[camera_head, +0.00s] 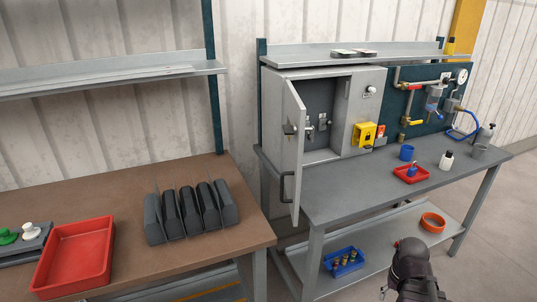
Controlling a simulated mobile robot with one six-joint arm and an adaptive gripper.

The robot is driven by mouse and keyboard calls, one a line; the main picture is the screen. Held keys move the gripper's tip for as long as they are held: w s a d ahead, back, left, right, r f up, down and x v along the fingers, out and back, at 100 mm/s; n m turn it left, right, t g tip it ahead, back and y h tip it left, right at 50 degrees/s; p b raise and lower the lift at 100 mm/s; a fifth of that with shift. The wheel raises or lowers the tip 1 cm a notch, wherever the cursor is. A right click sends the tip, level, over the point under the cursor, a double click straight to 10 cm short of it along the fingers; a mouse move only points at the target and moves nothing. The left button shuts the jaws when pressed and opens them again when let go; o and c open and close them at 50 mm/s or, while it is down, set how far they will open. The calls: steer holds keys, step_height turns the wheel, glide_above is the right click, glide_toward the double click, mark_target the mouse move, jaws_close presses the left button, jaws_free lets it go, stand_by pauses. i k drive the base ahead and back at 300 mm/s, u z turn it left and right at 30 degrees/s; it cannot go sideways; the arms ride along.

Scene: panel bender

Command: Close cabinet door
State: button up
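The grey cabinet (368,110) stands on the left part of the right-hand workbench, against the wall. Its door (294,150) is hinged on the left side and stands wide open, swung out toward me past the bench's front edge. A dark handle (286,186) sits low on the door. Inside the cabinet, small fittings (316,122) show on the back panel. A dark part of my arm (412,272) shows at the bottom right, in front of the bench and well apart from the door. I cannot make out the gripper's fingers.
A yellow box (364,134) is on the cabinet's front. The grey bench (345,187) holds a red tray (402,176), a blue cup (406,153) and bottles. Its lower shelf holds a blue bin (331,264).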

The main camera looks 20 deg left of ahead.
mark_target(294, 111)
steer(key=u, duration=1)
steer(key=i, duration=0.4)
steer(key=z, duration=0.1)
steer(key=k, duration=0.55)
steer(key=z, duration=0.15)
steer(key=i, duration=0.5)
steer(key=u, duration=0.05)
